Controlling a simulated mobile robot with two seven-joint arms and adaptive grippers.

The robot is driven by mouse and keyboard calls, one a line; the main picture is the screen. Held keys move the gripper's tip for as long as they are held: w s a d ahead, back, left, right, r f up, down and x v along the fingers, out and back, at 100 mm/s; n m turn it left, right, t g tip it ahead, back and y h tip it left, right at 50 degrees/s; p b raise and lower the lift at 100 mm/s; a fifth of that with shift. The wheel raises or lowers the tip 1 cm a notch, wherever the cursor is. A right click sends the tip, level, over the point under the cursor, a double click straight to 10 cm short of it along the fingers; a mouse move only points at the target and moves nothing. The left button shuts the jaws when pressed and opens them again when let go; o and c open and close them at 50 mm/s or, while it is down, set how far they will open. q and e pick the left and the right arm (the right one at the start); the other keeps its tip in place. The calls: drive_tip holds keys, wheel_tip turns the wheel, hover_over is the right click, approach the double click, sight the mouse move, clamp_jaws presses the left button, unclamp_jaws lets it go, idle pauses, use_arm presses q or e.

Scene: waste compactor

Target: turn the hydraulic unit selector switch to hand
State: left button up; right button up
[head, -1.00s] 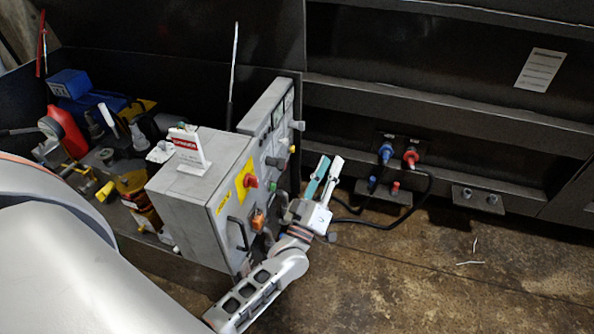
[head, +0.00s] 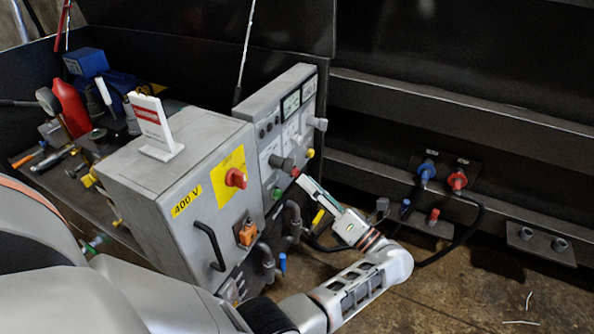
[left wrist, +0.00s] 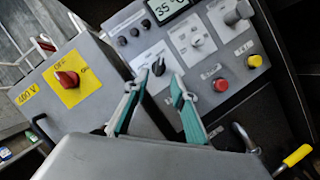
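A grey control panel (head: 300,88) stands behind the grey 400 V cabinet. A dark selector knob (head: 284,164) projects from its lower part, and it shows in the left wrist view (left wrist: 158,67) on a pale label too small to read. A larger grey knob (head: 318,123) sits higher to the right, also in the left wrist view (left wrist: 238,13). My left gripper (head: 304,182) is just in front of the panel. In the left wrist view its fingers (left wrist: 155,84) are apart and empty, with the dark knob in line between the tips; contact cannot be told. My right gripper is not in view.
The cabinet (head: 180,170) has a red rotary switch (head: 235,178) and a black handle (head: 210,245). Pipes run below the panel. Hoses (head: 470,215) lie at right; the floor there is mostly clear.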

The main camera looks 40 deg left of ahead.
sight(292, 167)
use_arm(q)
drive_tip(key=x, duration=0.3)
drive_tip(key=p+x, duration=0.1)
drive_tip(key=x, duration=0.2)
drive_tip(key=shift+a+r, duration=0.15)
drive_tip(key=shift+r, duration=0.15)
drive_tip(key=shift+a+p, duration=0.35)
drive_tip(key=shift+a, duration=0.3)
clamp_jaws()
